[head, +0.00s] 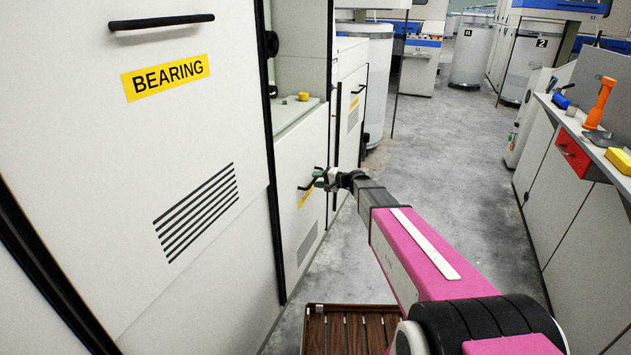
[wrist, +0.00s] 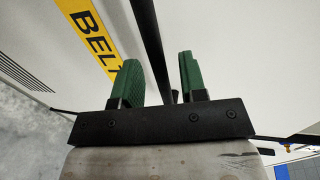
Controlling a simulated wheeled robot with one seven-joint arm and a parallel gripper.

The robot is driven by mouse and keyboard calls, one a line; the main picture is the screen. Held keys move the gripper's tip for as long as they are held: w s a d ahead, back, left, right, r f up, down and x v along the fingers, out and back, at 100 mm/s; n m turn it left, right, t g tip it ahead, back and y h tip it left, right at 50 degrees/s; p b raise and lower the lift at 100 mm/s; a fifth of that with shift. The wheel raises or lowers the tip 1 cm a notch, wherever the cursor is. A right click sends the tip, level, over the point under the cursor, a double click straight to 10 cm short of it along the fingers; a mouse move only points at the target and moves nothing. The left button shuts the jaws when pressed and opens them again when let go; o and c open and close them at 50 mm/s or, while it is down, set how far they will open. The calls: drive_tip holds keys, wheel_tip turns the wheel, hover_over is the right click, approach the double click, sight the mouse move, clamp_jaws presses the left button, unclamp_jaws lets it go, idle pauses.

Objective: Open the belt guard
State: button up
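The belt guard (head: 288,170) is a white panel on the left-hand machine, beyond the bearing door. It looks shut, flush with the machine. Its yellow label, reading "BELT" as far as it shows, is in the wrist view (wrist: 88,32). Its black bar handle (wrist: 152,45) runs between the green fingers of my gripper (wrist: 159,62), with a gap visible on the right side. My gripper is open around the handle. In the head view my gripper (head: 319,178) is at the guard's handle, and partly covers the label (head: 306,196).
The bearing door (head: 130,150), with its own black handle (head: 162,22), is at the near left. A brown slatted platform (head: 345,330) lies on the floor below my arm. A workbench (head: 590,135) with tools lines the right. The grey aisle floor between is clear.

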drive_tip(key=v, duration=0.9)
drive_tip(key=shift+d, duration=0.25)
drive_tip(key=shift+s, duration=0.1)
drive_tip(key=s+d+f+n+g+h, duration=0.1)
drive_tip(key=s+d+f+g+h, duration=0.15)
drive_tip(key=s, duration=0.55)
drive_tip(key=s+d+f+n+g+h, duration=0.1)
drive_tip(key=s+f+g+h, duration=0.2)
drive_tip(key=s, duration=0.6)
drive_tip(key=s+d+f+n+h, duration=0.1)
drive_tip(key=s+d+n+h, duration=0.1)
drive_tip(key=s+d+h, duration=0.7)
drive_tip(key=s+d, duration=0.1)
drive_tip(key=s, duration=0.3)
drive_tip(key=shift+f, duration=0.15)
